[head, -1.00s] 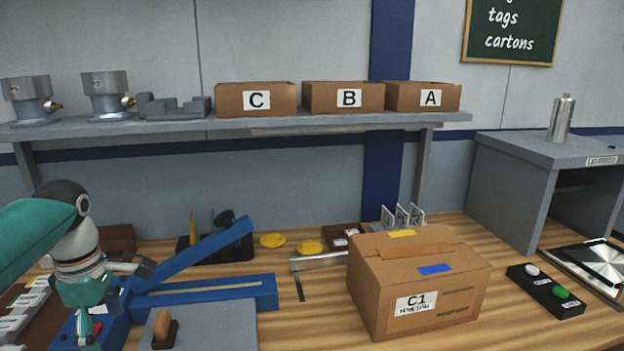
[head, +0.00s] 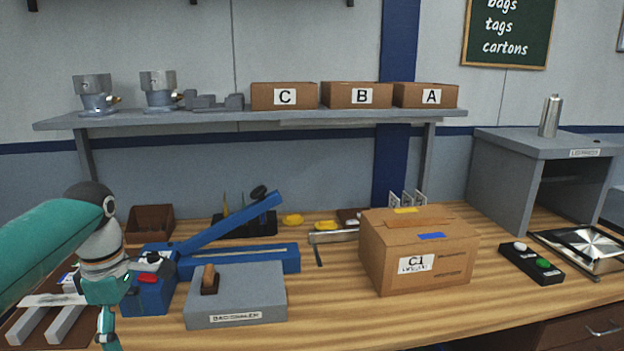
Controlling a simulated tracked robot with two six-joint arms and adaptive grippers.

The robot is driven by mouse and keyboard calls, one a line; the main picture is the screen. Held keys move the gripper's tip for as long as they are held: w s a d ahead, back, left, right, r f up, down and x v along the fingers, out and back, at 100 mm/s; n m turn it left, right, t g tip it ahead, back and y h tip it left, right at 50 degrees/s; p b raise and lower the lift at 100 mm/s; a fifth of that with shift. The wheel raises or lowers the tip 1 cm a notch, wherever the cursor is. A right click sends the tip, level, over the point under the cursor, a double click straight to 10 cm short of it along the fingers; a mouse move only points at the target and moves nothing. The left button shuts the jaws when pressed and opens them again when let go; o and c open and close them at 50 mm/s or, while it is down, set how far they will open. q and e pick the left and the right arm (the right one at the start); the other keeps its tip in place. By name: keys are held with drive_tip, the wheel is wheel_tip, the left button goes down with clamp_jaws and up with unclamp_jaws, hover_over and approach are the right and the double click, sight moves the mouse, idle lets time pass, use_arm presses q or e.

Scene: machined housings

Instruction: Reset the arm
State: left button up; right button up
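My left arm comes in from the left edge in the head view. Its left gripper (head: 108,318) points down at the lower left, in front of the wooden bench's left end and beside the blue sealer (head: 150,294). The fingers are small and seen from the side, so I cannot tell whether they are open or shut. No held object shows in them. My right arm and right gripper are not in view.
A closed carton labelled C1 (head: 418,262) stands on the bench, right of centre. A grey block (head: 236,305) sits before the sealer. A button box (head: 532,263) and grey cabinet (head: 500,180) are at right. Bare bench (head: 340,315) lies in front.

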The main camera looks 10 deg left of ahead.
use_arm(q)
drive_tip(key=s+d+f+m+g, duration=0.1)
drive_tip(key=d+f+g, duration=0.15)
drive_tip(key=f, duration=0.55)
drive_tip(key=s+d+f+m+g+h, duration=0.1)
drive_tip(key=d+f+m, duration=0.1)
drive_tip(key=d+f, duration=0.35)
drive_tip(key=s+d+f+m+g, duration=0.1)
drive_tip(key=d+f+g, duration=0.1)
drive_tip(key=f, duration=0.8)
drive_tip(key=s+d+f+m+t+h, duration=0.25)
drive_tip(key=s+d+f+m, duration=0.75)
drive_tip(key=s+d+f, duration=0.8)
drive_tip(key=w+a+f+m+t, duration=0.1)
drive_tip(key=w+a+m+t, duration=0.1)
drive_tip(key=w+m, duration=0.3)
drive_tip(key=shift+w+a+f+t, duration=0.2)
drive_tip(key=shift+w+t, duration=0.35)
drive_tip(key=shift+t, duration=0.35)
drive_tip(key=shift+h, duration=0.25)
